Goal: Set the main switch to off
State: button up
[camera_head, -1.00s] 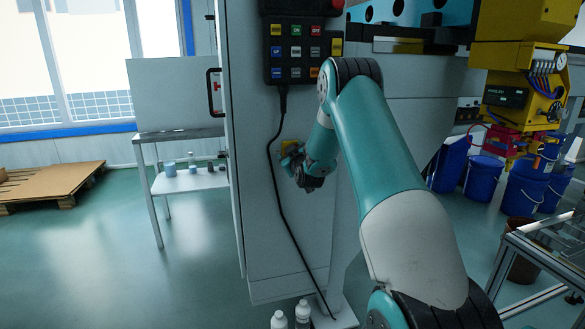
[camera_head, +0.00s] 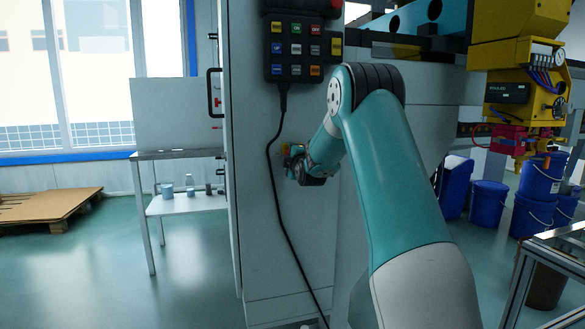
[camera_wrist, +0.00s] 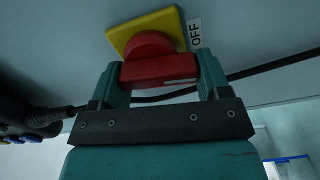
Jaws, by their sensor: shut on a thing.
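The main switch is a red rotary handle (camera_wrist: 158,69) on a yellow square plate (camera_wrist: 122,38), fixed to the grey panel. In the wrist view the handle's bar lies crosswise between the two fingers of my gripper (camera_wrist: 160,82), which is shut on it. A white label reading OFF (camera_wrist: 195,33) sits beside the plate, near the right end of the bar. The handle is hidden there by my gripper.
A button pendant (camera_head: 296,48) hangs above on the cabinet (camera_head: 262,220). Its black cable (camera_head: 274,190) runs down just left of my gripper and also passes behind it in the wrist view (camera_wrist: 270,66). Blue buckets (camera_head: 488,198) stand at the right.

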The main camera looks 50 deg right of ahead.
jog(key=shift+f+n+b, duration=0.1)
jog(key=shift+n+b, duration=0.45)
jog(key=shift+n, duration=0.45)
jog(key=o, duration=0.9)
jog(key=b+v, duration=0.1)
jog(key=v, duration=1.6)
jog(key=shift+s+a, duration=0.2)
